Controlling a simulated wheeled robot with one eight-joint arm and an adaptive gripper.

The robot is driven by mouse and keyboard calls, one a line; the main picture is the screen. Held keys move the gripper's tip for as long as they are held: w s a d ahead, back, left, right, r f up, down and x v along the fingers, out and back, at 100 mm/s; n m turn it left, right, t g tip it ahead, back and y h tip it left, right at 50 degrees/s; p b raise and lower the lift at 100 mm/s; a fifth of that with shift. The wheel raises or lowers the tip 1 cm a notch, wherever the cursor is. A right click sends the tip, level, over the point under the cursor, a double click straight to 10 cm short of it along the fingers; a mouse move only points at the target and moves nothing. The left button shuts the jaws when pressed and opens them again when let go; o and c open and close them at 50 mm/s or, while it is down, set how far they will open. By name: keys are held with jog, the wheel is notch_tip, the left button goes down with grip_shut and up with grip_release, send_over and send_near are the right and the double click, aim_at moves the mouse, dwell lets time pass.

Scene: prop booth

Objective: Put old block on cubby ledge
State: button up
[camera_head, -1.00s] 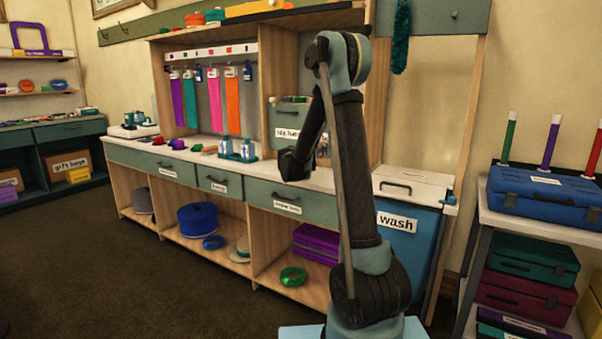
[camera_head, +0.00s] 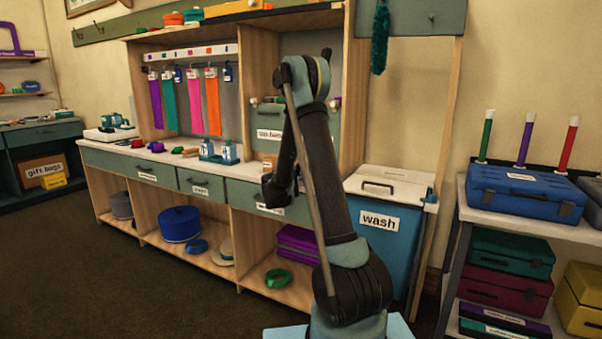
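My gripper (camera_head: 279,192) is the dark end of my folded arm, in front of the counter's drawer fronts. It is small and dark, and I cannot see whether its fingers are open or hold anything. A small tan piece (camera_head: 190,152) lies on the white counter top (camera_head: 215,170), left of the blue-and-white bottles; I cannot tell whether it is the old block. The wooden unit has open lower cubbies with a pale front ledge (camera_head: 222,270). No label marks a cubby ledge, so I cannot tell which one is meant.
A blue bin (camera_head: 375,245) labelled "wash" stands right of the unit. A rack at right holds a blue case (camera_head: 527,195) and other cases. A blue drum (camera_head: 180,223), a green ring (camera_head: 278,278) and purple boxes (camera_head: 298,240) sit in the lower cubbies. Dark floor is clear at left.

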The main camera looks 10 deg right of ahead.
jog(key=shift+s+f, duration=0.1)
jog(key=shift+f, duration=0.05)
jog(key=o, duration=1.1)
